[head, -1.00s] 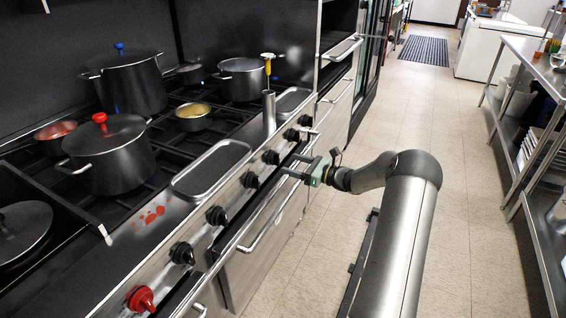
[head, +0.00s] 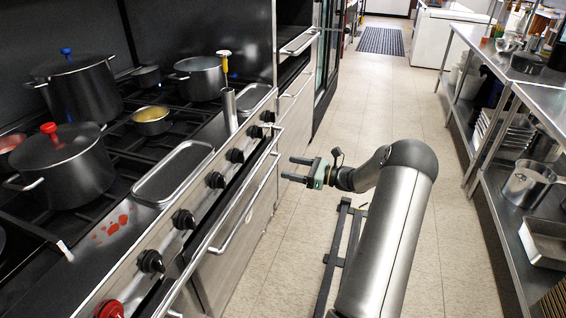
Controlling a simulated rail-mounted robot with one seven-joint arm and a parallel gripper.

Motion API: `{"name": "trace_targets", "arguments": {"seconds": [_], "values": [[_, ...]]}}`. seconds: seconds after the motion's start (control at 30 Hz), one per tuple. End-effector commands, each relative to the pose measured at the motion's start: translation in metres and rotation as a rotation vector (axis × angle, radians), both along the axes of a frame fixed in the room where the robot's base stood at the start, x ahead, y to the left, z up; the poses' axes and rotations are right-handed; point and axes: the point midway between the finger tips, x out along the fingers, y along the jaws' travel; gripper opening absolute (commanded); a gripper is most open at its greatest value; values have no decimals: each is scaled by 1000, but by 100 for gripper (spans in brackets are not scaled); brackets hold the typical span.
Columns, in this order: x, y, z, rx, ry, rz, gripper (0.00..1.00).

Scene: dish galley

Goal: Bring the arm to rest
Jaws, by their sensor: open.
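My gripper (head: 298,169) is in the middle of the head view, over the aisle floor and to the right of the stove front. Its two fingers point left toward the stove's front rail (head: 240,205) and stand apart with nothing between them. My arm is bent, with the forearm reaching left from the elbow.
The stove (head: 150,285) on the left carries pots, an empty tray (head: 172,172) and a steel cylinder (head: 229,110) with a yellow-handled tool. A steel shelf table (head: 512,72) stands on the right. The tiled aisle (head: 385,85) is clear, with a dark mat (head: 380,40) far back.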

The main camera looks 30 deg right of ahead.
Motion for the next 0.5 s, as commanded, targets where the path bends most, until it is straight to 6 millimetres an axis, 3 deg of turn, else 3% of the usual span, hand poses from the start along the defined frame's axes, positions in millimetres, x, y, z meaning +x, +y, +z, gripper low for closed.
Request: {"name": "trace_targets", "arguments": {"seconds": [0.27,0.37,0.47,0.5], "values": [[1,7,3,-15,2,16,68],[3,37,14,-86,17,89,68],[-1,95,33,-235,38,236,68],[-7,123,41,-316,45,313,68]]}}
